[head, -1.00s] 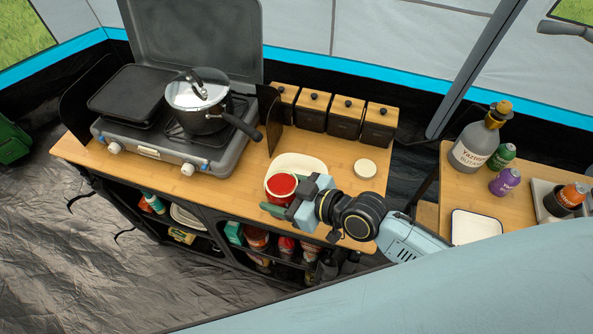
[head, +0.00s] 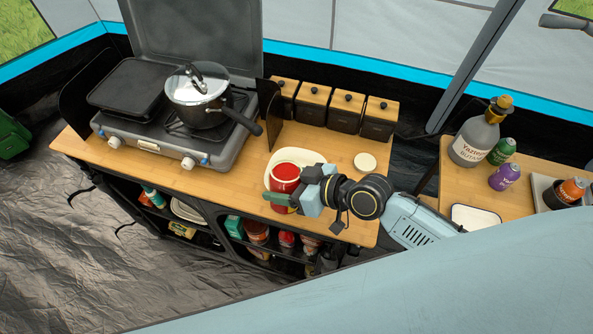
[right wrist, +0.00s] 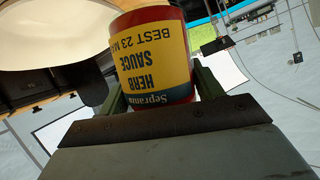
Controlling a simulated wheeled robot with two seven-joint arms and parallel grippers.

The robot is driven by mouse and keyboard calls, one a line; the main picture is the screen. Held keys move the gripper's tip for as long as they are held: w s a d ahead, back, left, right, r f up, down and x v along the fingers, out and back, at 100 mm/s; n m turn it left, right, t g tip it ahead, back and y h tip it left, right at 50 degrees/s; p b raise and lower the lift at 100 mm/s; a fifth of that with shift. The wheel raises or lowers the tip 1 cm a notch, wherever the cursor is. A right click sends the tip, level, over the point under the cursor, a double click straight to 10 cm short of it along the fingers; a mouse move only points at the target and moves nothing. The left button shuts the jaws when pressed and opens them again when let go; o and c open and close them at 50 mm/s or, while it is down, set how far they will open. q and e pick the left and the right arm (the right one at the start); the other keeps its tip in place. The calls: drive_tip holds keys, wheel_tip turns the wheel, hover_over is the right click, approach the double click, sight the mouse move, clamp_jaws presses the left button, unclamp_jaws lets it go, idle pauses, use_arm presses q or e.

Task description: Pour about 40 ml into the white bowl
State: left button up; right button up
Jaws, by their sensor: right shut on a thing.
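My right gripper (head: 293,203) is shut on a red can (head: 285,173), held at the front of the wooden counter. In the right wrist view the can (right wrist: 153,55) sits between the two green fingers, and its yellow label reads "Herb Sauce". The white bowl (head: 308,156) is just behind the can, which hides part of it. The bowl also shows at the upper left of the right wrist view (right wrist: 45,30). The bowl's inside is mostly hidden, and I see no stream of sauce. My left gripper is not in view.
A stove with a lidded pot (head: 199,98) stands on the left of the counter. Several dark canisters (head: 347,111) line the back. A small round pale lid (head: 365,161) lies right of the bowl. A side table holds bottles (head: 474,143) and a white tray (head: 476,216).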

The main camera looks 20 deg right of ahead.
sight(290, 169)
drive_tip(key=shift+w+d+r+m+g+y+b, duration=0.1)
drive_tip(key=shift+w+d+m+g+y+b, duration=0.2)
drive_tip(key=shift+w+m+g, duration=0.4)
drive_tip(key=shift+w+d+r+m+g+y+b, duration=0.1)
drive_tip(key=shift+w+d+m+g+y, duration=0.35)
drive_tip(key=shift+m, duration=0.45)
drive_tip(key=shift+f+m+g, duration=0.1)
drive_tip(key=shift+m+g, duration=0.2)
drive_tip(key=shift+g, duration=0.05)
drive_tip(key=shift+w, duration=0.25)
drive_tip(key=shift+w+d+f, duration=0.1)
drive_tip(key=shift+w+d, duration=0.05)
drive_tip(key=shift+d, duration=0.05)
drive_tip(key=shift+w+d+f+m+g+y, duration=0.15)
drive_tip(key=shift+w+d+m+g+y, duration=0.1)
drive_tip(key=shift+w+m+g+y, duration=0.15)
idle(0.6)
drive_tip(key=shift+w+d+f, duration=0.1)
drive_tip(key=shift+w, duration=0.15)
drive_tip(key=shift+f, duration=0.15)
idle(0.7)
